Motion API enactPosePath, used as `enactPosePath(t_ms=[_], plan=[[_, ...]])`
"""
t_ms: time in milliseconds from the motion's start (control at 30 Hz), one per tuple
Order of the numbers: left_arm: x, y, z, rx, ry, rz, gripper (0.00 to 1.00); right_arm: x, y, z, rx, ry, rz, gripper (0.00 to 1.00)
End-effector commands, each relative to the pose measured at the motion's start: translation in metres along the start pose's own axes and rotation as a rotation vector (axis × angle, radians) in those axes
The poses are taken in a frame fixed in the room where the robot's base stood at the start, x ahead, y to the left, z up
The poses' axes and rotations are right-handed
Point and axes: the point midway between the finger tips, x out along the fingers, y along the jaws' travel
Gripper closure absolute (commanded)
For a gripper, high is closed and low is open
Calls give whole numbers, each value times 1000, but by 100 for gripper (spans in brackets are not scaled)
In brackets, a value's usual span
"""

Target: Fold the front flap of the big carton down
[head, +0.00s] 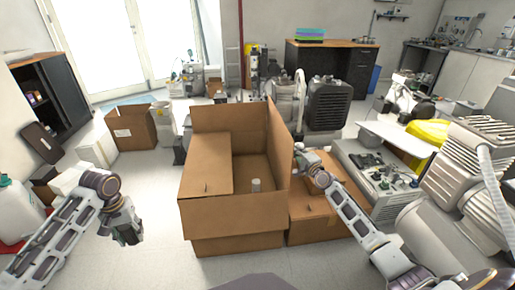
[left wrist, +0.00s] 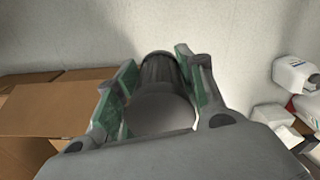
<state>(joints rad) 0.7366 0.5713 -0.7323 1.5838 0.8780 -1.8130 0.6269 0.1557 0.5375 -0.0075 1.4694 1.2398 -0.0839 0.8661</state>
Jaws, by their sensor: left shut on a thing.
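The big brown carton (head: 235,246) stands open in the middle of the head view. Its front flap (head: 235,217) hangs outward over the front wall. The left flap (head: 206,165) lies inward over part of the opening; the back flap (head: 225,120) and right flap (head: 280,140) stand up. My left gripper (head: 128,236) is left of the carton, apart from it. In the left wrist view its green-padded fingers are shut on a dark grey cylinder (left wrist: 160,75). My right gripper (head: 308,163) is beside the right flap; its fingers are too small to read.
A small pale cylinder (head: 256,185) stands inside the carton. A second brown carton (head: 325,222) adjoins it on the right, under my right arm. Compressor equipment (head: 370,180) crowds the right side. A smaller carton (head: 130,128) stands back left. Floor between my left gripper and the carton is clear.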

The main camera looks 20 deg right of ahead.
Motion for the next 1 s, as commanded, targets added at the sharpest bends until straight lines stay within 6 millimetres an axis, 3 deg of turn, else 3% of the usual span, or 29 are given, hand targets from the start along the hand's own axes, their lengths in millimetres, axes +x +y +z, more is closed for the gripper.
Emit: enactPosePath(t_ms=[1000], plan=[[-12, 0, 0, 0, 0, 0, 85, 2, -2, 9, -33, 0, 9, 100]])
